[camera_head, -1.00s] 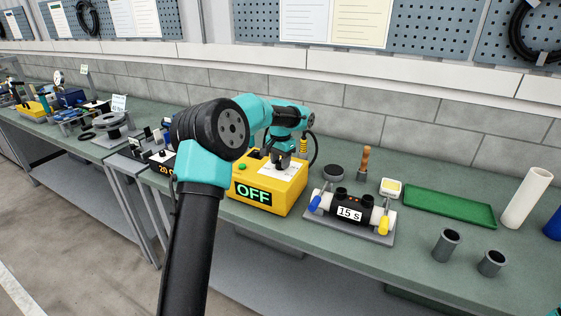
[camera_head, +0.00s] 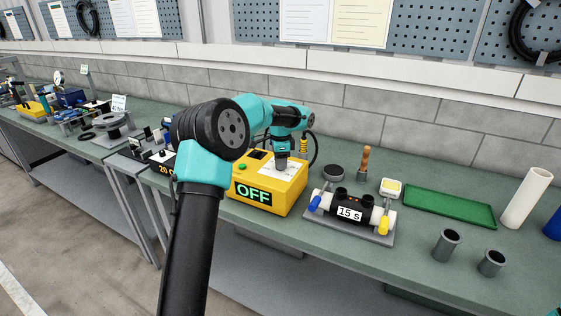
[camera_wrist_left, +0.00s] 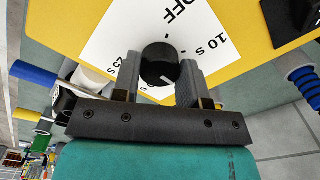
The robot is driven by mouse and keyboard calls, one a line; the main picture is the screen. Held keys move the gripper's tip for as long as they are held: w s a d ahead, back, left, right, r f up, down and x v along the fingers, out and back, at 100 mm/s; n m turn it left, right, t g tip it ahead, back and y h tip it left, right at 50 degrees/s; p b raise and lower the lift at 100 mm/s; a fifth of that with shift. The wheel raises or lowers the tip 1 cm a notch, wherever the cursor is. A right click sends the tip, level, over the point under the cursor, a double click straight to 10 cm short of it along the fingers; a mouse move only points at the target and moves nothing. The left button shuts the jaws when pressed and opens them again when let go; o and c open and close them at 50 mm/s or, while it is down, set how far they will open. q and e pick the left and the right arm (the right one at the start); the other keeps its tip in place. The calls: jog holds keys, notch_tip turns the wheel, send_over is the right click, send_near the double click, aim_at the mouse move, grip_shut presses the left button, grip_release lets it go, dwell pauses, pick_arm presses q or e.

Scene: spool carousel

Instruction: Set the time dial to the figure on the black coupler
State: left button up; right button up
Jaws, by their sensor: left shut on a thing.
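The yellow box (camera_head: 270,192) stands on the bench with a lit display (camera_head: 253,192) reading OFF. Its black time dial (camera_wrist_left: 158,64) sits on a white scale card (camera_wrist_left: 120,30) in the left wrist view. OFF, 10 s and 25 s can be read there; a figure below the dial is partly hidden. A white mark shows on the dial's lower edge. My left gripper (camera_wrist_left: 160,78) is shut on the dial, one finger on each side; it also shows over the box in the head view (camera_head: 281,164). The black coupler (camera_head: 350,201) bears a 15 s label. My right gripper is out of view.
The coupler rests in a grey fixture (camera_head: 377,238) with blue and yellow handles, right of the box. A green tray (camera_head: 450,207), grey cups (camera_head: 446,244), a white tube (camera_head: 526,197) and a wooden-handled tool (camera_head: 364,162) stand farther right. A green button (camera_head: 242,167) is on the box.

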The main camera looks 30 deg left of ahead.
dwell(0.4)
pick_arm(q)
jog(key=o, duration=0.9)
notch_tip(320, 180, up, 17)
jog(key=shift+r, duration=0.2)
dwell(0.5)
